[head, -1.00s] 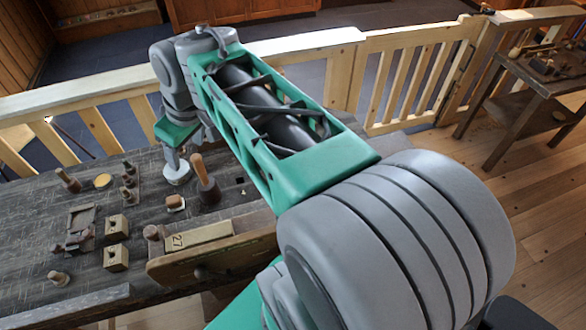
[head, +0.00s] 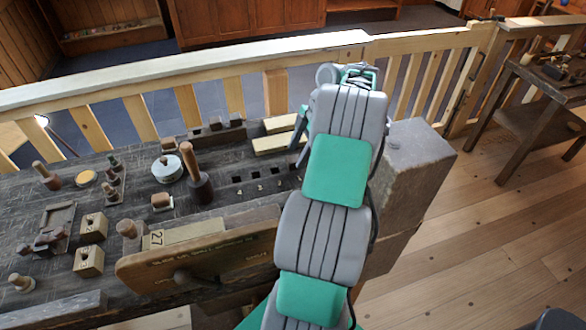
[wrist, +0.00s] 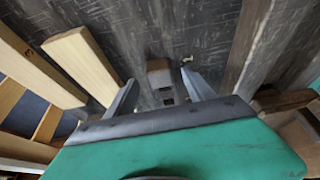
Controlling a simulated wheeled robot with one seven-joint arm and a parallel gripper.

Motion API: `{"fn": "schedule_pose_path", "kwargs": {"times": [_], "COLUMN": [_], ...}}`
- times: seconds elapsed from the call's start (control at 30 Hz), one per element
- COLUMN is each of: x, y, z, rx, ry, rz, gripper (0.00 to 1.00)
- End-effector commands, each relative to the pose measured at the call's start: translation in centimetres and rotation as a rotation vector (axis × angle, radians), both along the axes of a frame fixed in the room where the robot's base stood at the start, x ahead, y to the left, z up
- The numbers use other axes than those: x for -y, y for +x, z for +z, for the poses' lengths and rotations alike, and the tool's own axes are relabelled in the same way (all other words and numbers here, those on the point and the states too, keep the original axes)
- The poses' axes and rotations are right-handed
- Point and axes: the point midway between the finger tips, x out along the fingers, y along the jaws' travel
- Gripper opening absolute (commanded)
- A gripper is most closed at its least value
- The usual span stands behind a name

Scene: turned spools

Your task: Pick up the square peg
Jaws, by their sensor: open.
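In the wrist view a small square-ended wooden block (wrist: 159,66), which looks like the square peg, stands at the dark bench top. It has a paler top and a brown side. My gripper (wrist: 160,78) is open, with one finger on each side of the block in the picture. I cannot tell whether the fingers touch it or how far above it they are. In the head view my arm hides the peg and most of my gripper; only a grey finger shows beside the pale bars.
The workbench (head: 130,215) has a row of square holes. Two pale wooden bars (head: 276,144) lie left of my gripper. A wooden-handled tool (head: 196,175), a round tin (head: 167,170) and numbered blocks (head: 89,262) stand further left. A wooden railing (head: 150,88) runs behind.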

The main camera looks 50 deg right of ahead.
Motion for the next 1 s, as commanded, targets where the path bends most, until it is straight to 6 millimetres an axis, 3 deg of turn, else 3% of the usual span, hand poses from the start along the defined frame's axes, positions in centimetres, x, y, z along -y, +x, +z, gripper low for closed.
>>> {"fn": "schedule_pose_path", "kwargs": {"times": [0.13,0.37,1.0], "x": [-0.7,-0.8,-0.8], "y": [0.4,0.4,0.5], "z": [-2.0,-2.1,-2.1], "rx": [0.0,-0.001,-0.001], "ry": [-0.001,-0.001,-0.001], "rz": [0.0,-0.001,-0.001], "gripper": [0.62,0.61,0.09]}}
